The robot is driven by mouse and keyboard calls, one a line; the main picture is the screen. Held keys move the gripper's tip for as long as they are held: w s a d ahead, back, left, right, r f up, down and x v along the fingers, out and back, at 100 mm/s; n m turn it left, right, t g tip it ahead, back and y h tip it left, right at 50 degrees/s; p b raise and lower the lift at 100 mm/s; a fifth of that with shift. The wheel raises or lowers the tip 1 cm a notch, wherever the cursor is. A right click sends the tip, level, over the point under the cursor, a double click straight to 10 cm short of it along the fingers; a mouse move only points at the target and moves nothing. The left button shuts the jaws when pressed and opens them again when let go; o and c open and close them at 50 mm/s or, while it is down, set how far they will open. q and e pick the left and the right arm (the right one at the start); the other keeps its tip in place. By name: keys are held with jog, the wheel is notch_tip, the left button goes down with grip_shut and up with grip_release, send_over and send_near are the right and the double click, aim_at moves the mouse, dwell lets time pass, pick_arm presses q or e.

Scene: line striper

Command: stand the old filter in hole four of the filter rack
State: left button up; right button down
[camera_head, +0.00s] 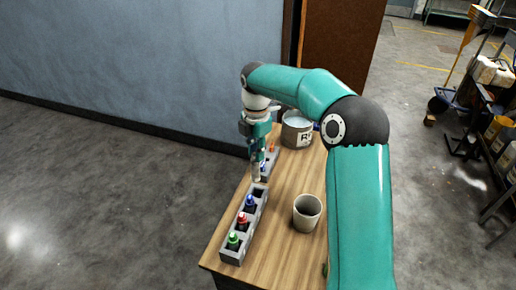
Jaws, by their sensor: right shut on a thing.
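The grey filter rack (232,255) stands along the left edge of the wooden table. Its near holes hold a green-topped filter (233,241), a red-topped filter (242,219) and a blue-topped filter (250,202). The far hole (259,192) looks dark and empty. My right gripper (257,158) points down and is shut on the old filter (256,173), a pale slim piece hanging about upright. Its lower end is close to the far end of the rack; I cannot tell the height gap. My left gripper is out of view.
A beige cup (307,213) stands right of the rack. A grey can (297,130) with a label stands at the back. A second grey holder (270,162) with an orange-topped piece is partly hidden behind my gripper. A blue-grey wall (130,60) lies beyond the table's left side.

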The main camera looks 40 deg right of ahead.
aim_at(258, 178)
jog(key=shift+f+b, duration=2.4)
jog(key=shift+f, duration=0.4)
jog(key=shift+s+d, duration=0.15)
jog(key=shift+f+b, duration=1.45)
jog(key=shift+f, duration=1.55)
dwell(0.6)
jog(key=c, duration=1)
grip_release()
jog(key=o, duration=0.3)
jog(key=shift+o, duration=0.2)
jog(key=shift+s+r, duration=0.1)
jog(key=shift+r, duration=0.05)
